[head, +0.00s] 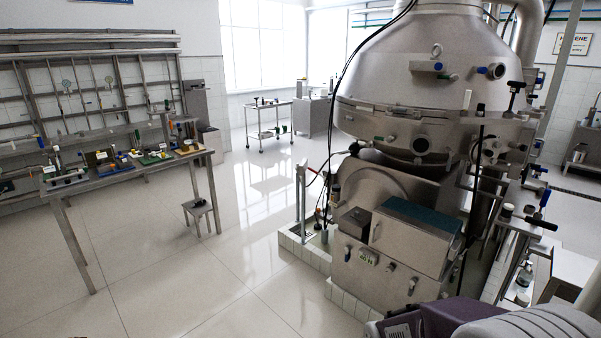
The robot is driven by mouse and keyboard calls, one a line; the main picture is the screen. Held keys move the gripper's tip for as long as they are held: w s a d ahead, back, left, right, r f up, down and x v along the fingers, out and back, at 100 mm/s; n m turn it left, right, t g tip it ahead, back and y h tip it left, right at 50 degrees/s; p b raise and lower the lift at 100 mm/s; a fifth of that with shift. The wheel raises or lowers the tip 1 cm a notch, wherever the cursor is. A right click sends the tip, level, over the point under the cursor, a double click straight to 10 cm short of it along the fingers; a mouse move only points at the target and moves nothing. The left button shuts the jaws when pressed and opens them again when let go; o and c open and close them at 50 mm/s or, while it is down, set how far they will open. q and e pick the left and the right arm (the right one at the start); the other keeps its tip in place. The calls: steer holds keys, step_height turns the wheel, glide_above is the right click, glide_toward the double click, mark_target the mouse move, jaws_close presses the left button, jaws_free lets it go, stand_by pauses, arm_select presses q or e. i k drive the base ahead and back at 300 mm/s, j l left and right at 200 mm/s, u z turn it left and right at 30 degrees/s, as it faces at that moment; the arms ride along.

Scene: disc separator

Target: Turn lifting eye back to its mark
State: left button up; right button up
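A large steel disc separator (428,110) stands right of centre. A small metal ring that looks like the lifting eye (437,50) stands upright on the upper cone of its hood, above a blue-ended fitting (437,67). At this distance I cannot make out a mark beside the ring or tell how far the ring is turned. Neither of my grippers can be made out in the head view, and nothing is seen touching the ring.
A workbench (110,172) with tools and several small parts stands at the left, with a low stool (198,206) near its right end. A white trolley (268,124) stands at the back. Pipes and valve handles crowd the separator's right side. The tiled floor (200,270) between is clear.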

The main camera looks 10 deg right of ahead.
mark_target(437, 58)
steer(key=i+l, duration=0.3)
steer(key=i, duration=0.2)
steer(key=i+l+u, duration=0.1)
steer(key=i+l, duration=0.25)
steer(key=i, duration=0.2)
steer(key=i+l+u, duration=0.1)
steer(key=i+l, duration=0.25)
steer(key=i, duration=0.15)
